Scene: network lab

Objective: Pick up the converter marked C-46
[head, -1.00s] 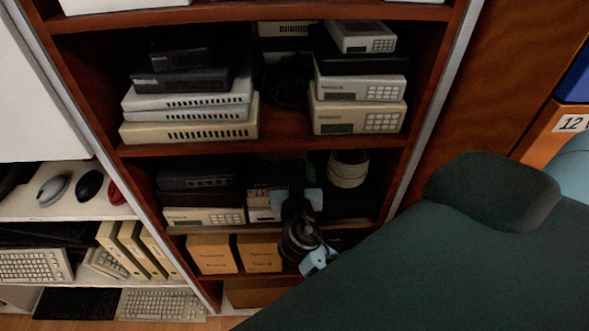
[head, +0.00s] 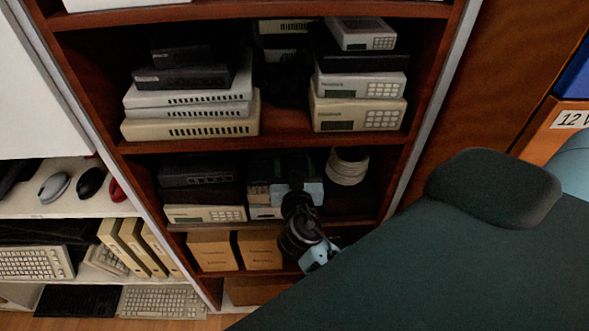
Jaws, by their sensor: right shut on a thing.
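My right gripper (head: 292,188) reaches into the lower bay of the brown shelf. It is shut on a small box-like device, which it largely hides. I take this to be a converter, but no C-46 marking can be read from here. Small light-fronted devices (head: 260,200) show just left of the gripper, stacked; I cannot tell whether one of them is the held one. My left gripper is not in view.
A cream keypad device (head: 205,214) under a black box (head: 198,178) stands left of the gripper. A pale coil (head: 347,167) is at its right. Cardboard boxes (head: 212,251) sit below. The shelf board (head: 285,140) above carries stacked devices and limits headroom.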

